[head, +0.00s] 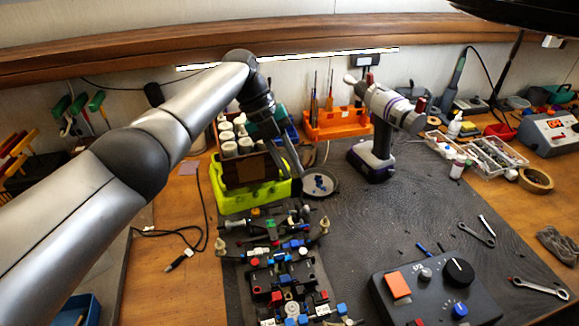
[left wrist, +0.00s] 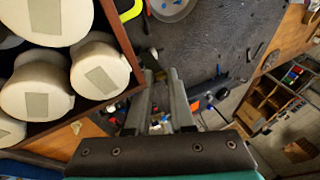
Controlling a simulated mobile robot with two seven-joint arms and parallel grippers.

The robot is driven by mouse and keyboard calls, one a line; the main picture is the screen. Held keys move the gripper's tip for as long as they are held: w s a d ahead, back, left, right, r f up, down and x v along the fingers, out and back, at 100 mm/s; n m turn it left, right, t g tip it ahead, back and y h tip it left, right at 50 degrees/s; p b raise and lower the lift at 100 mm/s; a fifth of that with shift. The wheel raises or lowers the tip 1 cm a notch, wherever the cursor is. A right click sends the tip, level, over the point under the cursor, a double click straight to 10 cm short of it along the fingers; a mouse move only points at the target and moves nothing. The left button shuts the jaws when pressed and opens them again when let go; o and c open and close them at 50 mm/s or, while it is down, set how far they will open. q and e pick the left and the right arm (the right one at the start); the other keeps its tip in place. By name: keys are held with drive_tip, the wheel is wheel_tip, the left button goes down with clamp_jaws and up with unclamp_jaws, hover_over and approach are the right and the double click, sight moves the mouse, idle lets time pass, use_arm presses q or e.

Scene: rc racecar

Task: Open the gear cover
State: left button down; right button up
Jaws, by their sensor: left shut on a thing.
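The RC car chassis (head: 285,262), dark with blue and red parts, lies on the dark mat at the front centre of the head view. I cannot make out the gear cover on it. My left gripper (head: 297,168) points down beside the yellow-green bin, above and behind the car. In the left wrist view its two fingers (left wrist: 161,78) stand a small gap apart, with parts of the car below them. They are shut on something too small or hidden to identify. My right gripper is in neither view.
The yellow-green bin (head: 232,201) and a box of white bottles (head: 228,141) stand close to my left gripper. A round dish (head: 320,184) and a power drill (head: 373,157) are behind. A control box (head: 437,293) sits front right. The mat's (head: 385,215) middle is mostly clear.

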use_arm(q)
drive_tip(key=c, duration=0.8)
unclamp_jaws()
drive_tip(key=shift+o, duration=0.2)
drive_tip(key=v, duration=1.2)
drive_tip(key=shift+p, duration=0.35)
